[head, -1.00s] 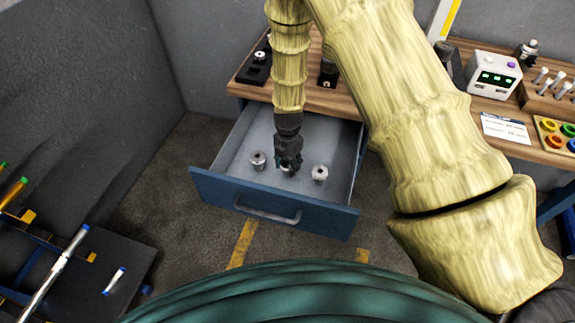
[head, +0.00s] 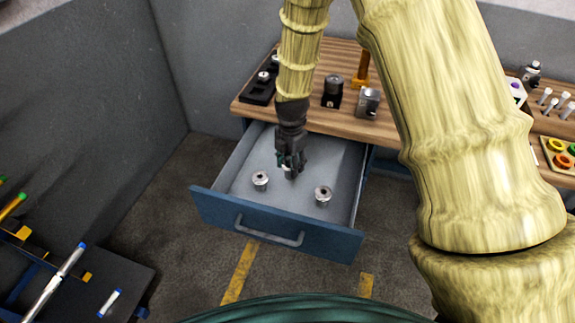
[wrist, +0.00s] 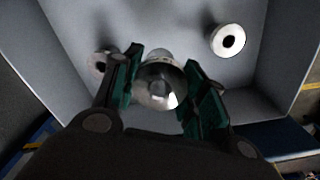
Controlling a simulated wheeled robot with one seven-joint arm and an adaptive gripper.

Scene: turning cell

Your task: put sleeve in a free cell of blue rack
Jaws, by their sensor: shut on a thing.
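My gripper (head: 290,171) hangs over the open drawer, pointing down. In the wrist view its green-padded fingers (wrist: 163,82) are shut on the sleeve (wrist: 158,84), a shiny round metal part. In the head view the sleeve is mostly hidden by the fingers. Two similar flanged metal parts with centre holes stand apart in the drawer: one at the left (head: 260,180) and one at the right (head: 323,194). I cannot make out a blue rack with cells in these views.
The grey-lined blue drawer (head: 275,238) sticks out below the wooden bench (head: 310,112). On the bench stand a black holder (head: 258,92), a black block (head: 333,91) and a metal block (head: 368,102). A dark table with rods (head: 125,275) is at lower left.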

